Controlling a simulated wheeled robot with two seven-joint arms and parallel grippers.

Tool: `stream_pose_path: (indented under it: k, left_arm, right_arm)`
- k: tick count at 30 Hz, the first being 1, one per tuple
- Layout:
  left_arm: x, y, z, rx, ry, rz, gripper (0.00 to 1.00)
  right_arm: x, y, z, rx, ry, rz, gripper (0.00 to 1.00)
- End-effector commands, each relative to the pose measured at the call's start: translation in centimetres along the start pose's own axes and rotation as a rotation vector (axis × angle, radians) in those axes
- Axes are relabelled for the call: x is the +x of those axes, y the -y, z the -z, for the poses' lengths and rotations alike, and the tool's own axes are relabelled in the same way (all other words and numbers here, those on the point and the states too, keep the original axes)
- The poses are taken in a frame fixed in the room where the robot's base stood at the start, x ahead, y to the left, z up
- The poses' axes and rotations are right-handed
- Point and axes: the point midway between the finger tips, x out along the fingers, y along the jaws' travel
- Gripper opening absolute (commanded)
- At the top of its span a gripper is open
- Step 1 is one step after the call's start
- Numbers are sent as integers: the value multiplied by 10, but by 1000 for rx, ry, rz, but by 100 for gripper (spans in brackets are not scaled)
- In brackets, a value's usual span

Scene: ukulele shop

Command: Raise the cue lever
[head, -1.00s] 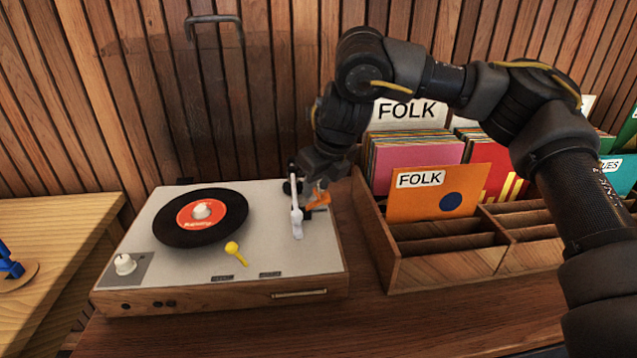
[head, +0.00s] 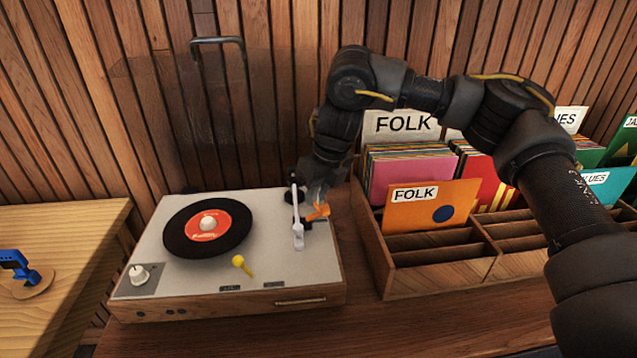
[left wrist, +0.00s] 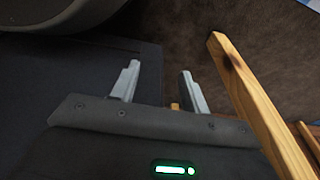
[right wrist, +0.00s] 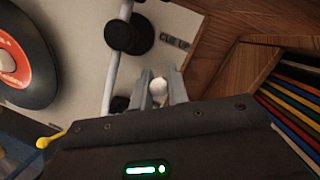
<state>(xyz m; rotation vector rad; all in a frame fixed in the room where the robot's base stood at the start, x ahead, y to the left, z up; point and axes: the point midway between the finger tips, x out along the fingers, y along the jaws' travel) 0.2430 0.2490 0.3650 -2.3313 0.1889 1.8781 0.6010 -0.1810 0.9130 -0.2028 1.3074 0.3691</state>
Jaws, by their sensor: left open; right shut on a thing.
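The turntable (head: 280,230) stands on the wooden counter with a black record (head: 208,226), red-labelled, on its left part. The white tonearm (head: 297,225) runs along its right side and also shows in the right wrist view (right wrist: 115,68). My right gripper (right wrist: 161,84) is shut on the pale round knob of the cue lever (right wrist: 158,88), beside the tonearm and near the "CUE UP" label (right wrist: 174,41). In the head view my right gripper (head: 313,202) partly hides the lever, next to an orange piece (head: 319,211). My left gripper (left wrist: 155,85) is open and empty.
A yellow-knobbed lever (head: 239,261) and a white dial (head: 138,273) sit on the deck's front. A wooden record crate (head: 392,270) stands close on the right. A blue item (head: 18,265) lies on the left table. A clear raised lid stands behind the deck.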

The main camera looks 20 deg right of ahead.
Motion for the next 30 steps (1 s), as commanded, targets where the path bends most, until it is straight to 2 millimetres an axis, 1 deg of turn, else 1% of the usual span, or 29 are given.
stream_pose_path:
  k: [1,6,9,12,17,24,25,27,28,30]
  left_arm:
    - [5,2,-9,3,13,2,45]
    - [31,7,-38,12,34,9,45]
    - [41,10,-53,16,43,13,45]
    - [48,12,-63,19,49,16,45]
    - [52,13,-69,20,52,17,45]
    - [52,12,-69,20,51,17,45]
    - [52,12,-69,20,51,17,45]
    - [52,12,-69,20,51,17,45]
    - [52,12,-69,20,51,17,45]
    - [52,12,-69,20,51,17,45]
  right_arm:
    - [-4,0,-2,5,-10,-7,0]
    - [-3,1,-3,12,-41,-27,0]
    - [-2,1,-3,16,-56,-37,0]
    - [-2,2,-3,17,-65,-44,0]
    - [0,2,-2,18,-70,-47,0]
    - [0,2,-2,18,-70,-47,0]
    - [0,2,-2,18,-70,-47,20]
    - [0,2,-2,18,-70,-47,29]
    - [1,2,-2,18,-70,-47,32]
    - [1,2,-2,18,-70,-47,32]
